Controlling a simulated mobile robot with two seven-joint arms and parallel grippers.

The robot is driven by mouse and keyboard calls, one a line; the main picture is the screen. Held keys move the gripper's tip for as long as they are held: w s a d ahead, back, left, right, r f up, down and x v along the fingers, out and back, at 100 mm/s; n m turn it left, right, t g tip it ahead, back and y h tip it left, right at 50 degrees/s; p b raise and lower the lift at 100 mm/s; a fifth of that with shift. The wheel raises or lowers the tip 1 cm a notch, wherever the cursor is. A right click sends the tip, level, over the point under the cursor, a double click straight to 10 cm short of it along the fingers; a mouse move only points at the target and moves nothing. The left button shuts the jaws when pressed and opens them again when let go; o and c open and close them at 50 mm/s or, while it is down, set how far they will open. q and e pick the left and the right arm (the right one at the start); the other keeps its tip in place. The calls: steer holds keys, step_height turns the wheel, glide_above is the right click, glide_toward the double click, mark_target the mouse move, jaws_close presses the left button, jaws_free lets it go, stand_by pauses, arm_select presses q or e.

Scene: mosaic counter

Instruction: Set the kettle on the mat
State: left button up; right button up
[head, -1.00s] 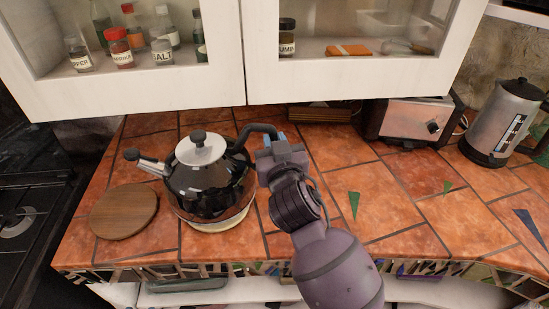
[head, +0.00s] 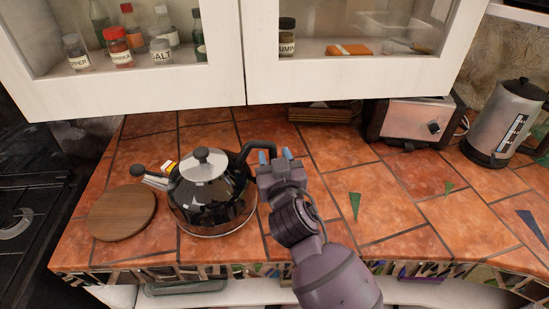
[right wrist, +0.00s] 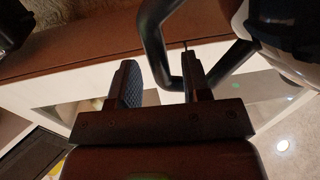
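The black kettle (head: 207,200) with a silver lid stands upright at the left of the tiled counter. A round, thin-rimmed mat (head: 213,233) shows beneath it, mostly hidden by the kettle, which appears to rest on it. Its black handle (head: 258,146) reaches right toward my right gripper (head: 275,156). That gripper is open, with its blue-padded fingertips apart just by the handle's end. In the right wrist view the handle (right wrist: 151,40) shows between and beyond the parted fingers; contact cannot be told. My left gripper is out of view.
A round wooden board (head: 122,212) lies left of the kettle. A small yellow, red and white item (head: 171,167) shows behind the spout. A toaster (head: 410,122) and a steel urn (head: 503,122) stand at the back right. Cabinets (head: 150,92) overhang the back; the right-hand counter is largely clear.

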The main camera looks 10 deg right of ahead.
steer(key=shift+r, duration=0.15)
steer(key=s+d, duration=0.1)
steer(key=s, duration=1.1)
steer(key=shift+b, duration=0.4)
steer(key=d+f+g+h, duration=0.1)
steer(key=d+f, duration=0.1)
steer(key=s+d+f+m+g, duration=0.1)
steer(key=d+f, duration=0.1)
steer(key=d, duration=0.1)
steer(key=d+f+g+h, duration=0.1)
steer(key=d+f, duration=0.1)
steer(key=d, duration=0.1)
steer(key=shift+s+f+m+g+h, duration=0.1)
steer(key=shift+s+m+g+h, duration=0.2)
steer(key=shift+s+g, duration=0.1)
steer(key=s+d+f+g, duration=0.5)
steer(key=s+d, duration=0.2)
steer(key=s, duration=0.1)
steer(key=s+d+f+g, duration=0.5)
steer(key=s+d+g, duration=0.1)
steer(key=s, duration=0.3)
steer(key=w+f+n+t, duration=0.1)
steer(key=w+f+t, duration=0.6)
steer(key=f, duration=0.3)
steer(key=shift+w+t+y, duration=0.4)
steer(key=shift+t, duration=0.2)
